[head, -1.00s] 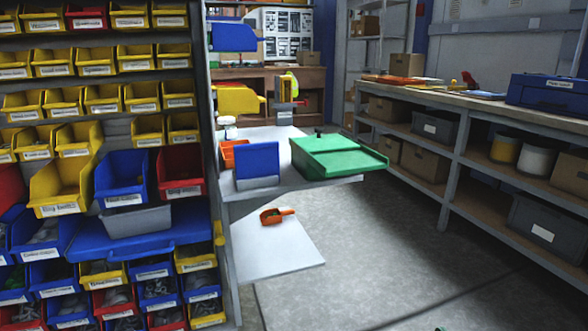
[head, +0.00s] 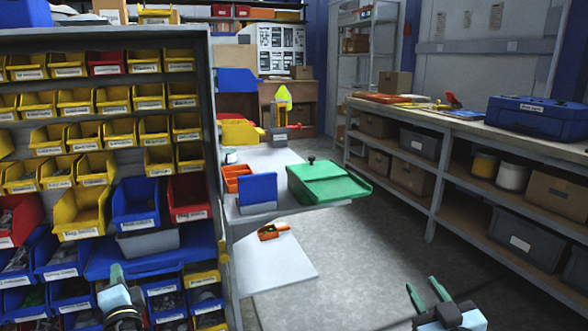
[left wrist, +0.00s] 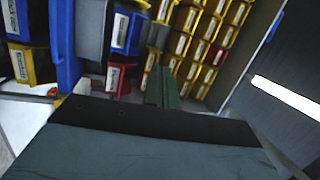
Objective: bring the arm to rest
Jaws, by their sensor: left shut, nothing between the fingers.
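My left gripper (head: 117,273) shows at the bottom left of the head view, in front of the lower bins of the shelf. Its green fingers are together with nothing between them. They also show together in the left wrist view (left wrist: 162,88), pointing towards the shelf with its bins. My right gripper (head: 428,290) is at the bottom right of the head view, over the bare floor. Its two green fingers stand apart and I see nothing between them. Most of both arms is out of the head view.
A bin shelf (head: 113,128) with yellow, blue and red bins fills the left. A table (head: 285,159) holds a green box (head: 328,182) and a blue upright piece (head: 258,190). An orange scoop (head: 272,231) lies on a lower board. A workbench (head: 462,127) runs along the right; floor between is clear.

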